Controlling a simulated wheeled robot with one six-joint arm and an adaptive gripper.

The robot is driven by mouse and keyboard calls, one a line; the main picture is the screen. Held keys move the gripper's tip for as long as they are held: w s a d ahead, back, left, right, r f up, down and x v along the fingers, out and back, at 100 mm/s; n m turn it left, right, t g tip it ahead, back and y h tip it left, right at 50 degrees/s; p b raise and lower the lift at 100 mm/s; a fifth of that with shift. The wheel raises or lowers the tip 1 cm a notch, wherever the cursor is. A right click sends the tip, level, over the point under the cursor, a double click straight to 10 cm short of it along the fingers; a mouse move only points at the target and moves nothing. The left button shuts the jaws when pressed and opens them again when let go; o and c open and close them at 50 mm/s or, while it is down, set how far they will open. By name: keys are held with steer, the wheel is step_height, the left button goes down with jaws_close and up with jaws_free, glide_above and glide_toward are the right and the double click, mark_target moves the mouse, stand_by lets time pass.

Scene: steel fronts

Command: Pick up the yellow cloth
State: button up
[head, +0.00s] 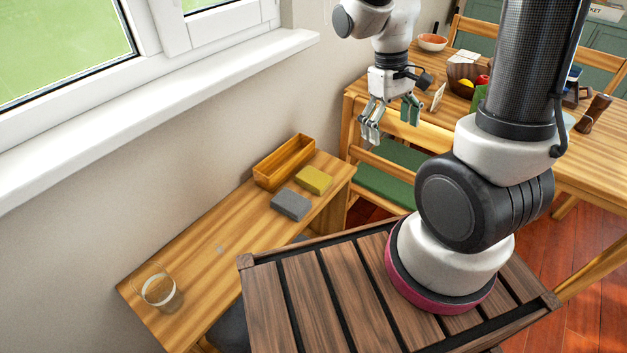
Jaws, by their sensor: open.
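The yellow cloth (314,180) is a small folded block lying on the wooden bench (206,238) by the wall. It lies just right of a wooden box and next to a grey cloth. My gripper (388,140) is open with its fingers pointing down. It hangs above and to the right of the yellow cloth in the picture, apart from it. Nothing shows between its fingers.
The grey cloth (291,205) lies in front of the yellow one. The open wooden box (284,162) stands behind them. A glass (161,290) stands at the bench's near end. A chair (385,178) and a dining table (600,172) with bowls are at right.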

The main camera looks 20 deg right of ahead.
steer(key=w+a+f+n, duration=0.2)
steer(key=w+f, duration=0.2)
steer(key=f, duration=0.6)
steer(key=w+a+f+n, duration=0.1)
steer(key=w+a+f, duration=0.2)
steer(key=f, duration=0.7)
steer(key=n+t+y, duration=0.1)
steer(key=t+y, duration=0.2)
steer(key=t, duration=0.1)
glide_toward(314, 176)
steer(key=shift+s+f, duration=0.15)
steer(key=shift+f, duration=0.6)
steer(key=shift+w+a+f+t, duration=0.1)
steer(key=shift+w+a+t, duration=0.15)
steer(key=shift+t, duration=0.05)
steer(key=x, duration=0.7)
steer(key=shift+s+f, duration=0.2)
steer(key=shift+f, duration=0.05)
steer(key=shift+c, duration=0.4)
steer(key=c, duration=1.1)
